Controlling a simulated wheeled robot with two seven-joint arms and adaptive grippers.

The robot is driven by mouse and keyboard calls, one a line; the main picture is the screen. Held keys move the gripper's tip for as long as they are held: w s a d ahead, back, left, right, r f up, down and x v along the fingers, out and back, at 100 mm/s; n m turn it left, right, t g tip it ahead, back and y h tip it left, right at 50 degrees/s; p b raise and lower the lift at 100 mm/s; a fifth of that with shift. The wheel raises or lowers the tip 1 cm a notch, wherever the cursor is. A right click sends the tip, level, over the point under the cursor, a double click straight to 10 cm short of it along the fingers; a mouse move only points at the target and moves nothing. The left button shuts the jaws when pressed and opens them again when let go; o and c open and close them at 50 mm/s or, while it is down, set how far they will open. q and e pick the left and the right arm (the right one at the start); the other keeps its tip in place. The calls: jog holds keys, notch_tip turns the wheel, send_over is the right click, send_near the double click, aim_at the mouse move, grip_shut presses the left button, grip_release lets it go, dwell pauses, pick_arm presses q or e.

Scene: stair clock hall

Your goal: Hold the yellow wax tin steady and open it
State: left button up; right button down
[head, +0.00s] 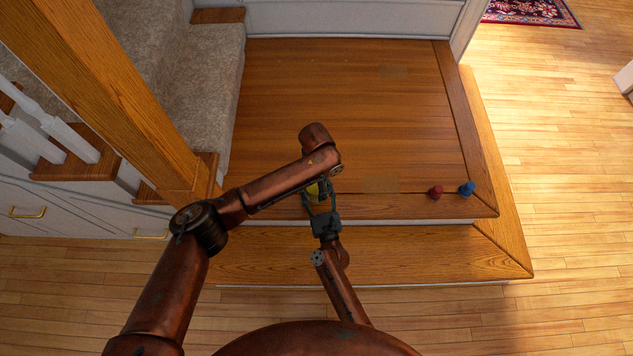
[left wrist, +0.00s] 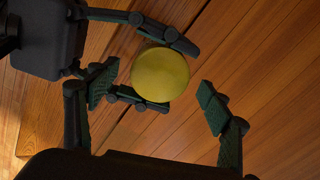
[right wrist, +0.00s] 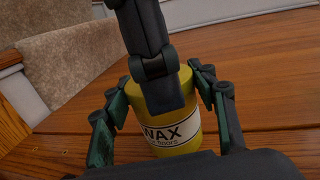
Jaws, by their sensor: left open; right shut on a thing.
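The yellow wax tin (head: 313,192) stands on the wooden landing, partly covered by my left arm in the head view. In the right wrist view its label (right wrist: 165,136) reads WAX. My right gripper (right wrist: 165,118) is shut on the sides of the tin, with one finger on each side. In the left wrist view I look down on the round yellow lid (left wrist: 160,75). My left gripper (left wrist: 157,94) is open above it, with its fingers apart on either side and clear of the lid. A dark finger of the left gripper hides part of the tin in the right wrist view.
A red object (head: 435,192) and a blue object (head: 467,188) stand at the landing's front right. A wooden post (head: 115,90) and carpeted stairs (head: 200,90) rise on the left. A lower wooden step (head: 420,255) runs along the front. The landing behind the tin is clear.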

jog(key=shift+d+f, duration=0.1)
jog(key=shift+f, duration=0.1)
pick_arm(q)
jog(key=shift+r, duration=2.25)
pick_arm(e)
jog(key=c, duration=1.2)
grip_release()
jog(key=o, duration=0.5)
jog(key=shift+r, duration=0.1)
jog(key=shift+c, duration=0.2)
